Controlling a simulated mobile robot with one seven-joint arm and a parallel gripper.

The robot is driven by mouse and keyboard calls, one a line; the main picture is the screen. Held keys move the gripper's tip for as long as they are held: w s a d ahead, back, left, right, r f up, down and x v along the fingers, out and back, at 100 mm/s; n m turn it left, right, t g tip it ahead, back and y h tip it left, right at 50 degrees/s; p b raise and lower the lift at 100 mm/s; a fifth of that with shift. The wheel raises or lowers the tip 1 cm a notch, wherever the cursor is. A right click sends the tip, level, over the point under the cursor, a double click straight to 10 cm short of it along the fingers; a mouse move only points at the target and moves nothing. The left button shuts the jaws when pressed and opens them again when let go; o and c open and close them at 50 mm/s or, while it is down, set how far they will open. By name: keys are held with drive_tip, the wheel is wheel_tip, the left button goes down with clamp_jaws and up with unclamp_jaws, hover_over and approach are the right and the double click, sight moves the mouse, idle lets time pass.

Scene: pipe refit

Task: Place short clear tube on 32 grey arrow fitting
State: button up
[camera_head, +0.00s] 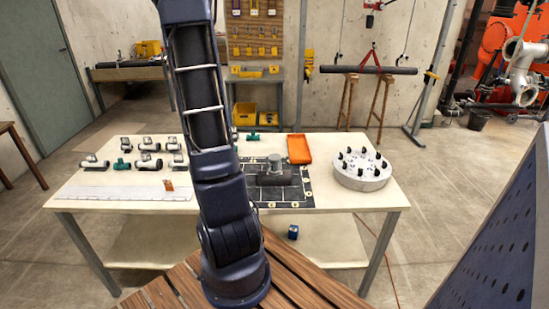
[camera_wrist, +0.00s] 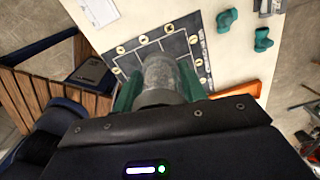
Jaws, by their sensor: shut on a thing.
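A short clear tube (camera_wrist: 160,72) is in my gripper (camera_wrist: 160,86) in the wrist view, held between its two green fingers. My gripper is not visible in the head view. A dark grey fitting (camera_head: 273,179) lies on the black mat (camera_head: 299,196), with a paler upright round part (camera_head: 275,162) on top. From the head view I cannot tell which piece that upright part belongs to. In the wrist view the tube is in line with the mat (camera_wrist: 196,48). The fitting is mostly hidden behind the tube and fingers there. No arrow mark can be read.
An orange tray (camera_head: 299,149) and a round white holder with black pegs (camera_head: 361,169) stand to the right. Several grey and teal fittings (camera_head: 148,162) stand on the left of the table, behind a white ruled strip (camera_head: 126,193). A blue item (camera_head: 293,232) lies below.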

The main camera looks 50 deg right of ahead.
drive_tip(key=s+d+r+m, duration=0.3)
drive_tip(key=s+d, duration=0.6)
drive_tip(key=s, duration=0.2)
drive_tip(key=r+m, duration=0.1)
drive_tip(key=m, duration=0.3)
hover_over(274, 156)
wheel_tip(274, 156, down, 19)
drive_tip(key=shift+s+f, duration=0.1)
drive_tip(key=o, duration=1)
drive_tip(key=shift+c, duration=0.2)
